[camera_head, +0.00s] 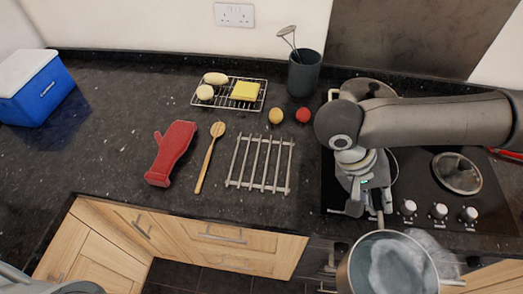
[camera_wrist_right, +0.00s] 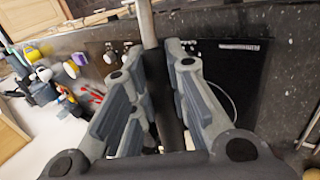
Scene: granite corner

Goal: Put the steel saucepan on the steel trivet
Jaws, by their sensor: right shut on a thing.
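The steel saucepan (camera_head: 355,270) is at the bottom right of the head view, over the front edge of the counter and hob. Its handle (camera_head: 380,219) points back to my right gripper (camera_head: 369,206), which is shut on it. In the right wrist view the handle (camera_wrist_right: 147,25) runs between the fingers of the right gripper (camera_wrist_right: 152,55). The steel trivet (camera_head: 262,165), a rack of parallel bars, lies flat and bare on the dark counter, left of the hob and apart from the saucepan. My left gripper is not in view.
A wooden spoon (camera_head: 208,160) and red oven mitt (camera_head: 172,152) lie left of the trivet. Behind it are a wire rack (camera_head: 198,97) with food, two small round items, and a utensil pot (camera_head: 304,75). The black hob (camera_head: 425,165) and its knobs are right. A blue cooler (camera_head: 45,95) stands far left.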

